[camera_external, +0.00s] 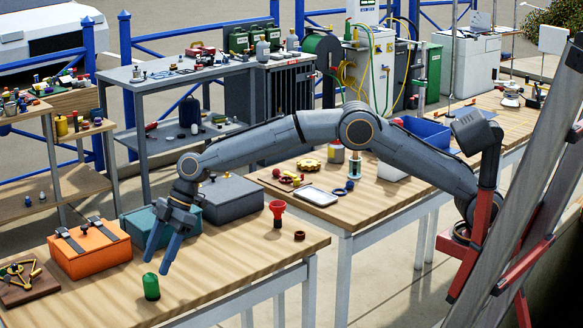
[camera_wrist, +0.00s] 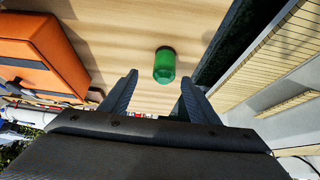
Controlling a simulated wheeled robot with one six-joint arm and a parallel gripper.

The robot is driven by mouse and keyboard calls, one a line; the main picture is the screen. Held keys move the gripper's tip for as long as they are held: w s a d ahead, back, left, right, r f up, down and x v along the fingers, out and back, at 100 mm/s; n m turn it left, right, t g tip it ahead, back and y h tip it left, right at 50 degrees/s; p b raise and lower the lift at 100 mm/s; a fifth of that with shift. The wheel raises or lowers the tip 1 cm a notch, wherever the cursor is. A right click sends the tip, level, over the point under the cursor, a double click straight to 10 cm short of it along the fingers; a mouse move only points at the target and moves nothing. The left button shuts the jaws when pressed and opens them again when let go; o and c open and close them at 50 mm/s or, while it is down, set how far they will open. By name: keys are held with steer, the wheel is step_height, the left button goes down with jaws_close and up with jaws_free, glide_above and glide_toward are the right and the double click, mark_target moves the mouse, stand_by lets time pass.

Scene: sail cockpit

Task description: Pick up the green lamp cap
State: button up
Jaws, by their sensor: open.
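The green lamp cap (camera_external: 151,286) is a small domed green cylinder. It stands upright on the wooden table near its front edge. My gripper (camera_external: 157,264) is open and empty, its two blue-grey fingers pointing down above and just behind the cap in the external view. In the wrist view the green lamp cap (camera_wrist: 165,65) lies ahead of the open fingers of my gripper (camera_wrist: 156,82), roughly midway between them and apart from both.
An orange case (camera_external: 90,248) stands left of the cap. A teal box (camera_external: 160,222) and a grey case (camera_external: 232,200) stand behind.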

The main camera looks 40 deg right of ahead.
mark_target(151, 284)
steer(key=x, duration=0.2)
steer(key=p+x, duration=0.1)
steer(key=x, duration=0.4)
steer(key=shift+s+f+p, duration=0.3)
steer(key=shift+s+p, duration=0.05)
steer(key=shift+s, duration=0.05)
steer(key=c, duration=1.2)
